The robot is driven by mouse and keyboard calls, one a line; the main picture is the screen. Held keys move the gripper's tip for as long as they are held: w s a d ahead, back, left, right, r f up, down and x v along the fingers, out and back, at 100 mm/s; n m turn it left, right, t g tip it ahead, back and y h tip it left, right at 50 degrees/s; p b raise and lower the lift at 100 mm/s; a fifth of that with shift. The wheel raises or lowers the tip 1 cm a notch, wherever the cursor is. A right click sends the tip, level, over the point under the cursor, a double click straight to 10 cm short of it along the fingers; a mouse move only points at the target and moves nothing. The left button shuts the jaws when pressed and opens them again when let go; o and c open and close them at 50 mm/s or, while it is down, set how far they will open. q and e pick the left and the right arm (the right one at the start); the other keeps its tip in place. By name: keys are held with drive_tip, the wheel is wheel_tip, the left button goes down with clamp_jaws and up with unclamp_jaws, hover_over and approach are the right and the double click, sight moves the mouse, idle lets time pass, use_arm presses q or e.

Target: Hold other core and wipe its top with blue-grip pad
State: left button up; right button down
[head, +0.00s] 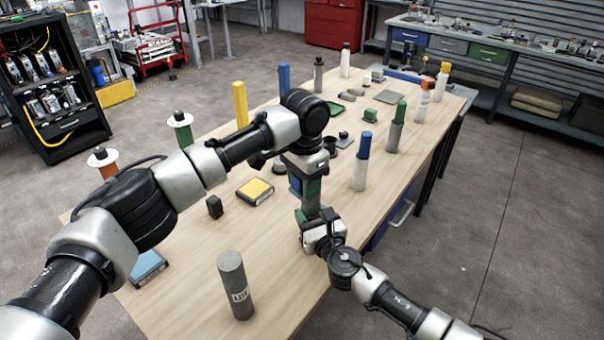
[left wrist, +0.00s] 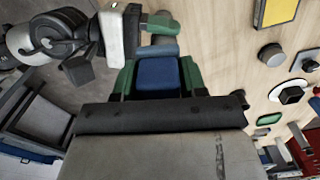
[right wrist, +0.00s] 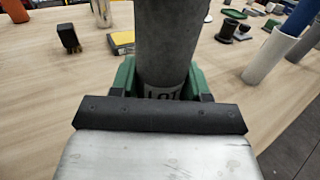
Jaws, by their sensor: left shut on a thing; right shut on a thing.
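My left gripper (head: 308,180) is shut on the blue-grip pad (left wrist: 158,74), whose blue block sits between the green fingers in the left wrist view. My right gripper (head: 317,222) is below it, shut around a grey cylindrical core (right wrist: 170,45) with a pale printed label low on its side. The core's top is out of frame in the right wrist view. The pad is over or close beside the core's upper end; I cannot tell whether they touch. Another grey core (head: 235,285) with a white label stands upright at the table's near end.
The wooden table (head: 190,275) carries a yellow-topped block (head: 256,190), a small dark block (head: 214,207) and a light-blue-topped block (head: 148,265). A blue-topped white cylinder (head: 361,165) stands to the right. Spools and several coloured cylinders stand farther back.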

use_arm(q)
drive_tip(key=shift+w+d, duration=1.6)
drive_tip(key=shift+w, duration=0.35)
drive_tip(key=shift+s+a+f, duration=0.1)
drive_tip(key=shift+s+a, duration=0.7)
drive_tip(key=shift+s, duration=0.2)
drive_tip(key=shift+s+a+f, duration=0.1)
drive_tip(key=shift+s+a, duration=0.7)
drive_tip(key=shift+s, duration=0.2)
drive_tip(key=shift+s+a+r, duration=0.2)
drive_tip(key=shift+s, duration=0.05)
drive_tip(key=shift+w+r, duration=0.1)
drive_tip(key=shift+r, duration=3.85)
drive_tip(key=shift+d, duration=0.15)
drive_tip(key=shift+f, duration=0.1)
